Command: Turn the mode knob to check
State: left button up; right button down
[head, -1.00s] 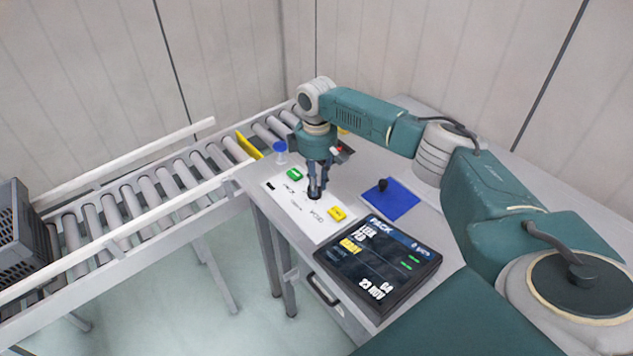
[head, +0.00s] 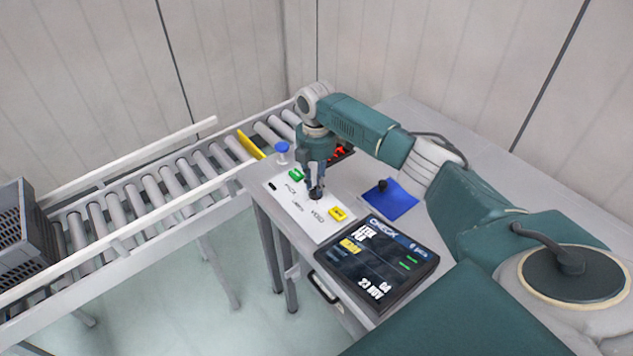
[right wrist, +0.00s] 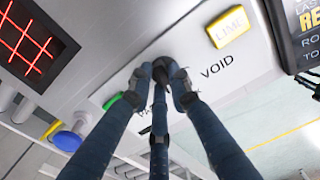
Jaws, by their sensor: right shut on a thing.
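The dark mode knob (right wrist: 160,68) stands on a white panel (head: 318,228) on the table, with printed labels around it. In the right wrist view the word VOID is legible beside it. My right gripper (head: 316,192) points down over the panel, and its fingers are shut around the knob; it also shows in the right wrist view (right wrist: 162,80). The fingers hide much of the knob and its pointer. The screen (head: 376,262) in front of the panel reads "CHECK" in its top bar. My left gripper is not in view.
A green button (head: 296,174) and a yellow button (head: 338,213) flank the knob. A blue pad (head: 392,204) with a dark-handled stamp lies to the right. A blue-topped item (head: 282,148) stands behind the panel. A roller conveyor (head: 150,205) with a grey crate (head: 22,235) runs left.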

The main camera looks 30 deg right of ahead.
jog(key=shift+w+a+r+n, duration=0.1)
jog(key=shift+w+r+n, duration=0.05)
jog(key=shift+n, duration=0.65)
jog(key=c, duration=1.6)
grip_release()
notch_tip(320, 180, up, 12)
